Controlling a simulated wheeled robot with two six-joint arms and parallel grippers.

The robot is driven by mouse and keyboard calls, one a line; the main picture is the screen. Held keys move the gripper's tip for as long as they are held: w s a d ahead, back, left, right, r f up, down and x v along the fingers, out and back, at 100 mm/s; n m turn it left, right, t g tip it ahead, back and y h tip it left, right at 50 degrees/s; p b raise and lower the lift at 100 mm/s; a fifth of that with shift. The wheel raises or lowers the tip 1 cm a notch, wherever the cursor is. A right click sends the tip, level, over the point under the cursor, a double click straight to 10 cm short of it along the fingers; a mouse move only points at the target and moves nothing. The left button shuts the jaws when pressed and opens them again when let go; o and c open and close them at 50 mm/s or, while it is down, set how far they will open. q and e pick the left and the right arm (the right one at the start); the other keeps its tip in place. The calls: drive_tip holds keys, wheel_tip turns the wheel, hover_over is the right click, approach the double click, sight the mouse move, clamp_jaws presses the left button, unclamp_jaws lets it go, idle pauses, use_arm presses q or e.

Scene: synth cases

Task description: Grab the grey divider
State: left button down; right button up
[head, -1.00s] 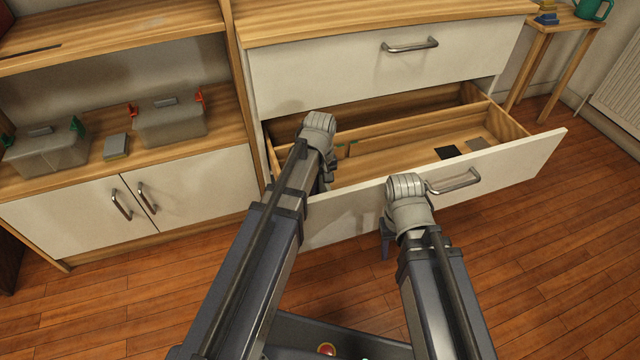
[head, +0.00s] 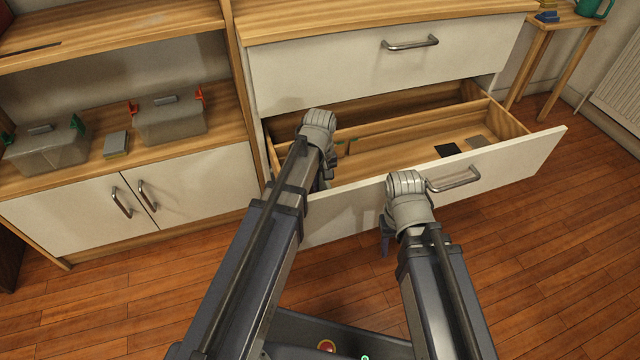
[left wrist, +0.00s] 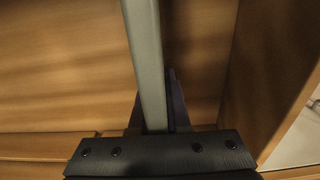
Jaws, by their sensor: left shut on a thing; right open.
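The grey divider (left wrist: 148,60) is a long, narrow grey strip in the left wrist view, running from the top edge down to my gripper. My left gripper (left wrist: 154,108) is shut on it, one dark finger on each side. In the head view my left gripper (head: 322,182) is inside the open lower drawer (head: 410,165), mostly hidden by its own arm, and the divider is largely hidden there too. My right gripper (head: 386,240) is open and empty in front of the drawer front, partly hidden by its wrist.
A wooden partition (head: 410,121) runs lengthwise through the drawer. A black square (head: 447,150) and a grey-brown square (head: 477,141) lie at its right. Lidded boxes (head: 168,118) stand on the shelf at left, with a small grey-topped block (head: 116,144) between them.

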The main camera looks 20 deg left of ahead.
use_arm(q)
wheel_tip(320, 180, up, 13)
drive_tip(key=p, duration=1.2)
drive_tip(key=shift+f, duration=0.15)
drive_tip(key=s+a, duration=0.3)
drive_tip(key=a, duration=0.5)
drive_tip(key=s+a, duration=0.4)
drive_tip(key=a, duration=0.4)
drive_tip(key=shift+s+a+f, duration=0.2)
drive_tip(key=shift+f, duration=0.2)
